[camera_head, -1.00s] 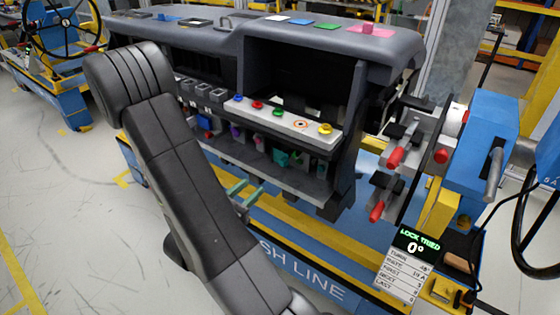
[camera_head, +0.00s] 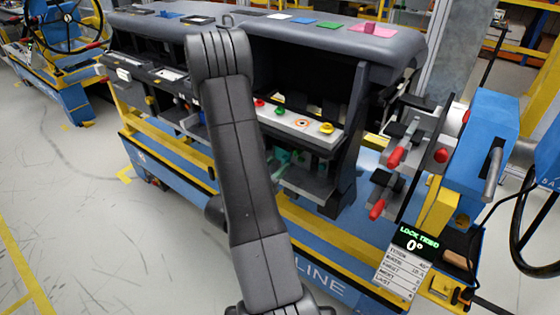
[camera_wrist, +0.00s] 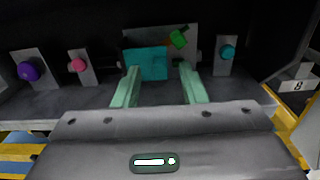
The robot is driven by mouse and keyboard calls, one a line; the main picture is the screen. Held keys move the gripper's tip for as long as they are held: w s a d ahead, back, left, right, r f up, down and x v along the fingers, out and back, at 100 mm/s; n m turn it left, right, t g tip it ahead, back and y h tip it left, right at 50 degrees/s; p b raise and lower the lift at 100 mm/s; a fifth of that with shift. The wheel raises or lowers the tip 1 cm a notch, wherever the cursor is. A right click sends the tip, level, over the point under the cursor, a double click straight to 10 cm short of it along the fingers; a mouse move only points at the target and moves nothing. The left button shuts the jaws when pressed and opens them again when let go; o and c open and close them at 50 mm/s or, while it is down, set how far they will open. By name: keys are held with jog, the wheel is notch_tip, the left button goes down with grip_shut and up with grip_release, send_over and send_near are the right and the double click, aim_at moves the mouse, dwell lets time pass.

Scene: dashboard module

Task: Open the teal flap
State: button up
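The teal flap (camera_wrist: 148,63) is a flat teal panel on a grey backing plate in the wrist view, just ahead of my gripper. My gripper (camera_wrist: 160,72) is open, with two pale green fingers spread apart. The fingertips are near the flap's lower left and right sides. I see nothing held between them, and I cannot tell whether either finger touches the flap. In the head view, my arm and the module's lower shelf partly hide the gripper and flap area (camera_head: 283,157).
A light panel with coloured buttons (camera_head: 301,124) overhangs the shelf. Red-handled clamps (camera_head: 394,157) stand at the module's right. Floor at left is clear.

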jog(key=shift+x, duration=1.2)
grip_shut()
